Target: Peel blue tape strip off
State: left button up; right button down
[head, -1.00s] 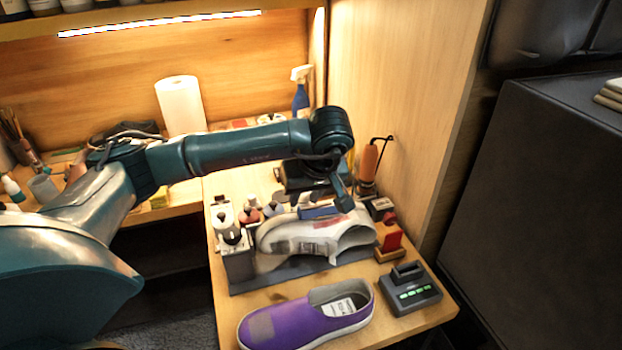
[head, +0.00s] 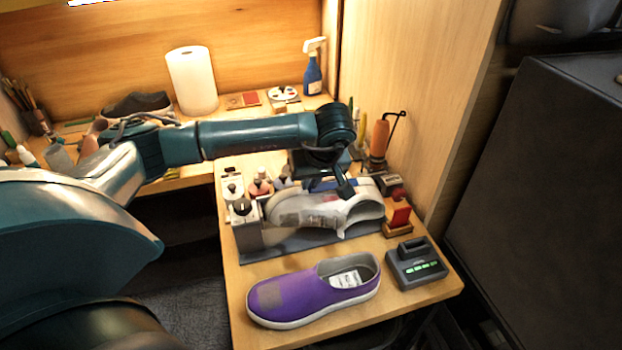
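A white and grey sneaker (head: 300,209) lies on its side on a dark grey mat (head: 290,243) on the wooden bench. A blue tape strip (head: 365,183) runs along its upper far side, partly hidden by my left gripper. My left gripper (head: 328,187) comes down from above at the sneaker's upper edge, close to the strip. Its fingertips are small and dark, so I cannot tell whether they are apart or touch the tape. My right gripper is not in view.
A purple slip-on shoe (head: 318,291) lies at the bench front. A dark device with green lights (head: 416,264) stands at right. A grey box with a knob (head: 246,230) and small bottles stand left of the sneaker. An orange-handled tool (head: 379,140) stands behind, near the wooden side wall (head: 420,80).

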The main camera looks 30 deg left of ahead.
pick_arm(q)
grip_shut()
jog(key=shift+d+r+p, duration=0.2)
jog(key=shift+r+p, duration=0.45)
jog(key=shift+r, duration=0.4)
jog(key=shift+d+r+p, duration=0.2)
jog(key=shift+r+p, duration=0.4)
jog(key=shift+r, duration=0.4)
dwell(0.4)
jog(key=shift+r+p, duration=1.15)
jog(key=shift+r, duration=0.8)
